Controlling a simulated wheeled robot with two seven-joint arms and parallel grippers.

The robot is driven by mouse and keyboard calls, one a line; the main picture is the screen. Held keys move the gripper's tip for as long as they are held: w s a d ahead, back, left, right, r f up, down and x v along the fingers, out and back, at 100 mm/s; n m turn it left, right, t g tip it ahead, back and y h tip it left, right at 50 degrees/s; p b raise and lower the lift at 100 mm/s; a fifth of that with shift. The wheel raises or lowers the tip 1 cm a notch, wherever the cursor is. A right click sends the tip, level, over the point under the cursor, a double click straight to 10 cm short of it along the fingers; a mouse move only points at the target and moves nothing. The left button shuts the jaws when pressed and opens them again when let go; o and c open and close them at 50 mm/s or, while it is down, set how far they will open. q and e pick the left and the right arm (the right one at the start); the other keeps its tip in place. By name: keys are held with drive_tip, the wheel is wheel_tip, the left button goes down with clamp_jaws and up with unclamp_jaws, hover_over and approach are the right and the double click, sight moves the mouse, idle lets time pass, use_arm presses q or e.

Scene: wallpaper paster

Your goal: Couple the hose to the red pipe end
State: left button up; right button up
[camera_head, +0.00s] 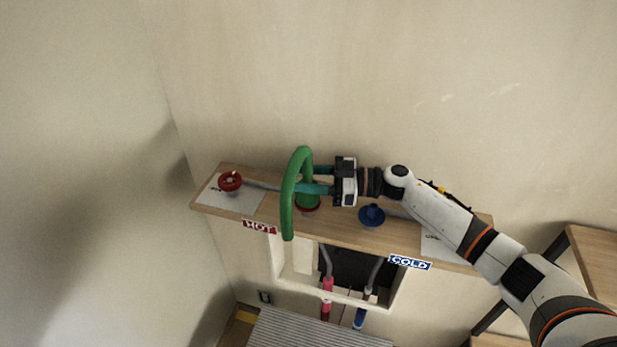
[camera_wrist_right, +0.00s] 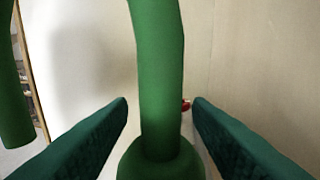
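The green hose (camera_head: 288,205) arches up like a hook. One end, with a wider green collar (camera_head: 308,200), stands on the red pipe end (camera_head: 307,209) on the wooden shelf. Only a red rim shows below the collar, so I cannot tell how fully it is seated. The hose's other end hangs free in front of the shelf edge. My right gripper (camera_head: 316,179) reaches in from the right with its teal fingers on either side of the hose. In the right wrist view, gaps show between the fingers and the hose (camera_wrist_right: 160,80). My left gripper is out of view.
A red valve wheel (camera_head: 230,181) is at the shelf's left, and a blue fitting (camera_head: 371,216) is right of the red pipe end. HOT (camera_head: 260,227) and COLD (camera_head: 410,263) signs are on the front edge. Below, pipes run through a wall opening. The wall stands close behind.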

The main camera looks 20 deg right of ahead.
drive_tip(key=shift+s+d+f, duration=0.15)
drive_tip(key=shift+d, duration=0.2)
drive_tip(key=b+v, duration=0.4)
drive_tip(key=v, duration=0.7)
drive_tip(key=shift+r, duration=0.2)
drive_tip(key=shift+d, duration=0.15)
